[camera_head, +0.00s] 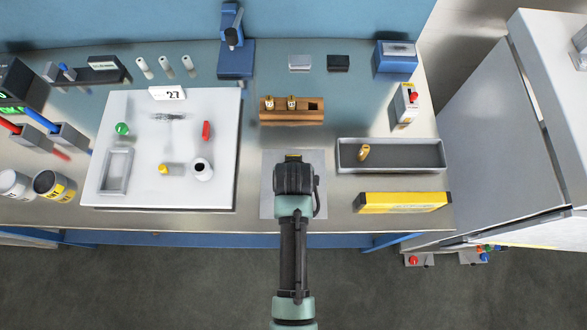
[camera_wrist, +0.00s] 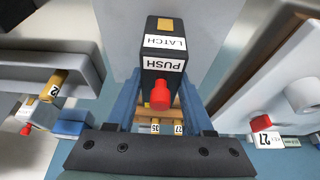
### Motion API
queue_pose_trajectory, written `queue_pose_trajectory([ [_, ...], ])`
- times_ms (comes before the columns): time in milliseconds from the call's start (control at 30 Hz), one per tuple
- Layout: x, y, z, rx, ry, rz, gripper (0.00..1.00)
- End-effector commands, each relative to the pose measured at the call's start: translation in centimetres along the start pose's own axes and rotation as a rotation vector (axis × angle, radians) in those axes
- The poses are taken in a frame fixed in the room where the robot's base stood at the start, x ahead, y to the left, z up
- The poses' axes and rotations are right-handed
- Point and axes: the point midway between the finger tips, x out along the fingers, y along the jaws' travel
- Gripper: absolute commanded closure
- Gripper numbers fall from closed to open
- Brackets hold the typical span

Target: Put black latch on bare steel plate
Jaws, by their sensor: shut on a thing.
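The black latch (camera_wrist: 163,55) has a red button, PUSH and LATCH labels and a yellow patch at its far end. It sits between the blue fingers of my gripper (camera_wrist: 164,98), which is shut on it. In the head view my gripper (camera_head: 294,170) is over the bare steel plate (camera_head: 271,200), a grey square at the front middle of the bench. There my gripper hides nearly all of the latch. The plate also shows around the latch in the wrist view (camera_wrist: 215,25). I cannot tell whether the latch touches the plate.
A grey tray (camera_head: 390,168) with a brass piece and a yellow box (camera_head: 402,203) are to the right. A wooden rack (camera_head: 291,118) with two brass pieces stands behind. A white board (camera_head: 140,185) with small parts is to the left, close to the plate.

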Motion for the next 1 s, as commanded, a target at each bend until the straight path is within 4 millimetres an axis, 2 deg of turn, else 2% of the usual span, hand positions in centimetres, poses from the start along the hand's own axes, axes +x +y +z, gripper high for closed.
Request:
queue_pose_trajectory([
  [400, 0.57, 0.0, 0.1, 0.0, 0.004, 0.0, 1.0],
  [433, 0.55, 0.0, 0.18, 0.0, 0.002, 0.0, 0.44],
  [567, 0.51, 0.0, 0.17, 0.0, 0.001, 0.0, 0.21],
  [600, 0.5, 0.0, 0.17, 0.0, 0.001, 0.0, 0.18],
  [1000, -0.21, 0.0, 0.07, 0.0, 0.001, 0.0, 0.18],
])
